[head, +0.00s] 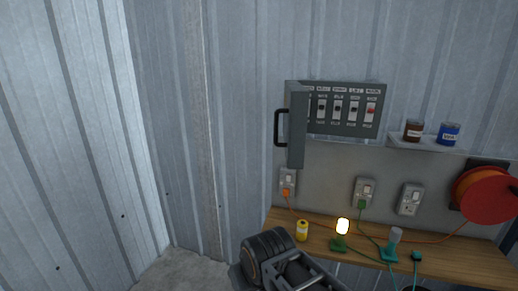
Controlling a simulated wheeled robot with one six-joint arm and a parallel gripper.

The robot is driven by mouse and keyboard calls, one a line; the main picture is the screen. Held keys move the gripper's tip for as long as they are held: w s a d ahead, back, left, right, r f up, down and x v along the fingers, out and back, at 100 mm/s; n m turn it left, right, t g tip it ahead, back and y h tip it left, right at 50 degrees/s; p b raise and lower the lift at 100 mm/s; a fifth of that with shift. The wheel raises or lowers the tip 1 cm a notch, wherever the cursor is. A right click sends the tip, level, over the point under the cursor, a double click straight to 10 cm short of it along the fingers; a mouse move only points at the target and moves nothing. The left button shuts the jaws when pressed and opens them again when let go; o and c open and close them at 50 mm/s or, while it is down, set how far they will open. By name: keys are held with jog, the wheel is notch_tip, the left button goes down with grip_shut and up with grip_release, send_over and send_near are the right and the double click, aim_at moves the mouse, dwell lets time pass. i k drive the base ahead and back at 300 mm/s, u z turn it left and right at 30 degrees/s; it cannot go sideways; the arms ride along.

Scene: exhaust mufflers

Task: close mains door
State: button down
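The mains box (345,108) is a grey panel on the corrugated wall with a row of several switches, the rightmost one red. Its door (297,128) is hinged on the left side and stands open, swung out from the wall. The door has a dark handle (278,128) on its left in the picture. Part of my arm shows at the bottom, below and left of the bench. My gripper's fingers cannot be made out, and nothing of mine touches the door.
A wooden bench (450,262) runs below the box, with a lit lamp (342,228), a yellow can (302,231) and cables. A shelf (425,145) holds two jars. Sockets and a red cable reel (488,196) are on the wall. The floor left of the bench is clear.

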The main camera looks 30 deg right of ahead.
aim_at(296, 110)
jog(key=u, duration=0.75)
jog(key=i, duration=0.8)
jog(key=z, duration=0.4)
